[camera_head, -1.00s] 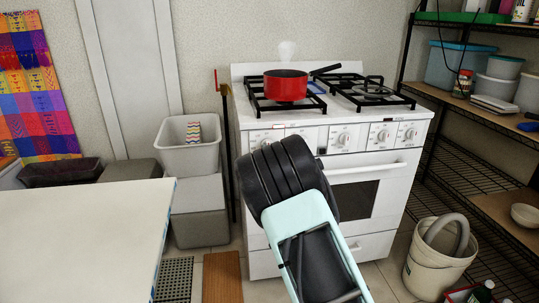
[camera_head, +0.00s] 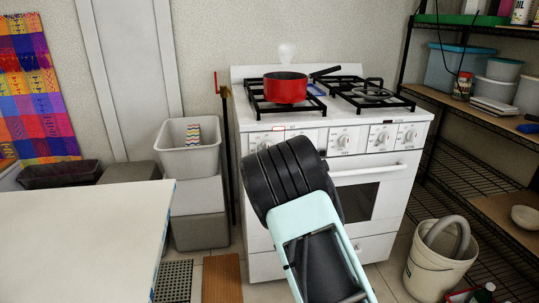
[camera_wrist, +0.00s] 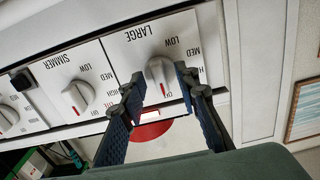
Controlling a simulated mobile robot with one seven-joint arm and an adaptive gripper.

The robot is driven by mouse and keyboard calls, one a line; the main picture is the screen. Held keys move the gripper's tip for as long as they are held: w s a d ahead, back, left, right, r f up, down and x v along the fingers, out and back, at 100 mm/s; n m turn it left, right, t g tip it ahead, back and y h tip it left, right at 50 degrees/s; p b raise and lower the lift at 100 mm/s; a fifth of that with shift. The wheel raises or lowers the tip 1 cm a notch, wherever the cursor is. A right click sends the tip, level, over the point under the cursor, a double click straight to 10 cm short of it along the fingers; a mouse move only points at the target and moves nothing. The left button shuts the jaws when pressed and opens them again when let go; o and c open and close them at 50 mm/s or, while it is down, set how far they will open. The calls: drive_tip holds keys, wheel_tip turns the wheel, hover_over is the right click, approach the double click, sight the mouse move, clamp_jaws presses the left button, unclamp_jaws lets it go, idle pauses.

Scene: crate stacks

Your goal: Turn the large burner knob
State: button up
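The large burner knob (camera_wrist: 160,78) is white with a red mark, under the label LARGE, which appears upside down in the wrist view. My gripper (camera_wrist: 161,80) is open, with one dark fingertip on each side of this knob. The right fingertip is very close to the knob; I cannot tell whether it touches. The left fingertip has a small gap. In the head view, the knob (camera_head: 265,143) shows at the left end of the front panel of the white stove (camera_head: 375,165). My fingers are hidden there behind my arm.
The SIMMER knob (camera_wrist: 76,97) is beside the left finger in the wrist view. A red saucepan (camera_head: 286,90) stands on the left burner grate. A grey bin (camera_head: 188,157) is left of the stove, and a wire shelf (camera_head: 470,180) and white bucket (camera_head: 432,270) are right.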

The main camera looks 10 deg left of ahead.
drive_tip(key=shift+s+d, duration=0.1)
drive_tip(key=v, duration=1.1)
drive_tip(key=shift+s, duration=0.35)
drive_tip(key=shift+d+r, duration=0.1)
